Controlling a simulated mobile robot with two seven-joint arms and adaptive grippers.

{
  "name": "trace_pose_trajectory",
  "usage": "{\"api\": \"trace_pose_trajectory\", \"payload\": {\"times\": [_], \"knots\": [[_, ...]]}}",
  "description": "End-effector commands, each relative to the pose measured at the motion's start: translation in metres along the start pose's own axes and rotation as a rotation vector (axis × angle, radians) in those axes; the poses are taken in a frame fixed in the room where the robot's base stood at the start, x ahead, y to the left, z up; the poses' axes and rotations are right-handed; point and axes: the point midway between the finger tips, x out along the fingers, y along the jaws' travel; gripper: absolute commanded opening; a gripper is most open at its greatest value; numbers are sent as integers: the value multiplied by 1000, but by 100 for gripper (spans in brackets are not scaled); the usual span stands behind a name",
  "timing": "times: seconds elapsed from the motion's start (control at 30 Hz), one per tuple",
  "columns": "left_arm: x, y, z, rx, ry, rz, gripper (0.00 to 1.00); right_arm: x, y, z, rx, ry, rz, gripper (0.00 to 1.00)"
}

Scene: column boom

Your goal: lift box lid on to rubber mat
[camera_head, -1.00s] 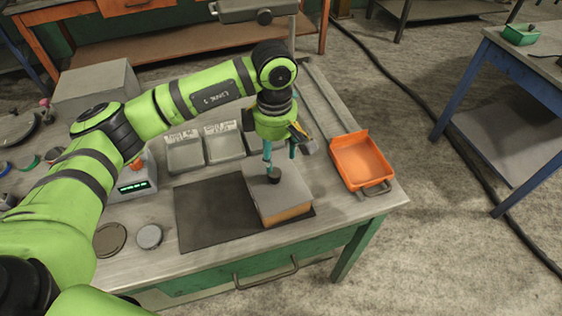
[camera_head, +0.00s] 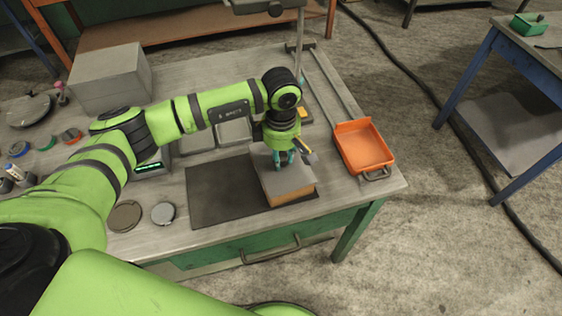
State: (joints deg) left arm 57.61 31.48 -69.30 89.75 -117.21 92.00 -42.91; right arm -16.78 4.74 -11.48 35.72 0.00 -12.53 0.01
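The box (camera_head: 292,197) has an orange-brown side and stands on the right part of the dark rubber mat (camera_head: 215,200). Its grey lid (camera_head: 270,183) lies on top, level with the box. My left gripper (camera_head: 284,160) points down over the lid. Its two teal fingers stand close together, one on each side of the lid's dark knob, and look shut on it. The knob is mostly hidden between them. The left part of the mat is bare. My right gripper is not in view.
An orange tray (camera_head: 362,146) stands right of the box. Grey trays (camera_head: 234,132) lie behind the mat, partly behind my arm. Two round discs (camera_head: 124,216) (camera_head: 163,213) lie left of the mat. A grey block (camera_head: 111,76) stands at the back left.

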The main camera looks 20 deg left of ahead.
Motion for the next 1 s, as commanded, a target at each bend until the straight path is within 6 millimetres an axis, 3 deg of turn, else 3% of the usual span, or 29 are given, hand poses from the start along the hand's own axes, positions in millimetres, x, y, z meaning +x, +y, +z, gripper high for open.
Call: {"api": "trace_pose_trajectory", "payload": {"times": [0.13, 0.37, 0.63, 1.0], "knots": [[0, 0, 0, -1, 0, 0, 0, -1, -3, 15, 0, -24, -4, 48], [-5, 1, 0, -1, 0, 2, 0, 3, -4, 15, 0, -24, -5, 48], [-40, 2, -1, 1, 1, 8, 0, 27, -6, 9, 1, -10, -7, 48], [-88, -48, 68, 6, -2, 5, 0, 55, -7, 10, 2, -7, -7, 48]]}}
